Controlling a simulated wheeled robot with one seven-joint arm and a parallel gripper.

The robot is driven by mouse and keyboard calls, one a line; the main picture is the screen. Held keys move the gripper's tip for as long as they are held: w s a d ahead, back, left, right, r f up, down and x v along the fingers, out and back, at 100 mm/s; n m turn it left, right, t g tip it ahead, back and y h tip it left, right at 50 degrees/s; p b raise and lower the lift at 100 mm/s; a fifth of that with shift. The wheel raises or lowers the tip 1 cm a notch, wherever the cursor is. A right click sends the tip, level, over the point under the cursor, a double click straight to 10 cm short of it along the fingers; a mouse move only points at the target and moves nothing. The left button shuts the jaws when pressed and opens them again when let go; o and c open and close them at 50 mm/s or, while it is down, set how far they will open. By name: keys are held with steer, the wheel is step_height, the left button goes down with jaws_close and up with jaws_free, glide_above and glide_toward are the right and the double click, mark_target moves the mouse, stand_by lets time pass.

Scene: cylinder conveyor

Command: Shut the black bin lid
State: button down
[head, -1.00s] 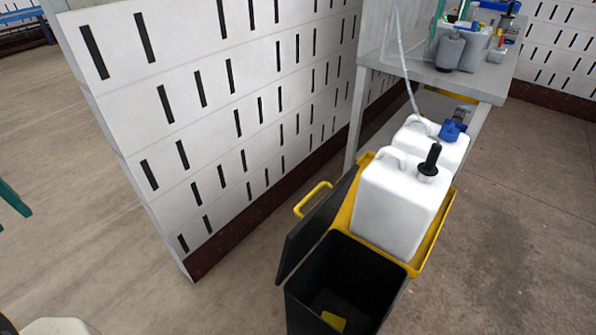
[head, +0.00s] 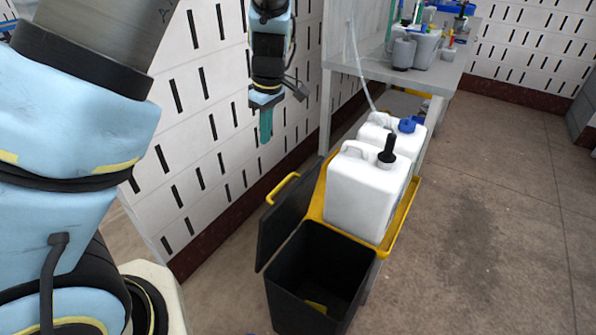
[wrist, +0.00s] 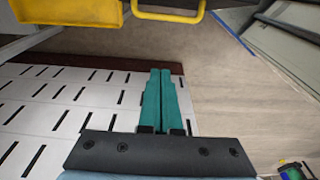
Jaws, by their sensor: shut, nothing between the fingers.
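The black bin (head: 290,301) stands open on the floor at the lower middle of the head view, with something yellow at its bottom. Its black lid (head: 286,217) is tilted up at the bin's left side and carries a yellow handle (head: 281,188). The handle also shows at the top edge of the wrist view (wrist: 168,14). My gripper (head: 265,138) hangs above and behind the lid in the head view, apart from it. Its teal fingers (wrist: 160,72) are together and empty in the wrist view.
White jugs (head: 366,192) stand on a yellow tray (head: 399,229) right behind the bin. A slotted white wall (head: 215,100) runs along the left. A grey bench (head: 432,75) with bottles is at the back. The floor at right (head: 490,230) is clear.

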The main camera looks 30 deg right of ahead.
step_height(320, 180, down, 11)
steer(key=s+d+p, duration=0.1)
steer(key=s+p, duration=0.1)
steer(key=shift+s+d+f, duration=0.15)
steer(key=shift+d+f, duration=0.05)
steer(key=shift+d, duration=0.05)
stand_by(0.5)
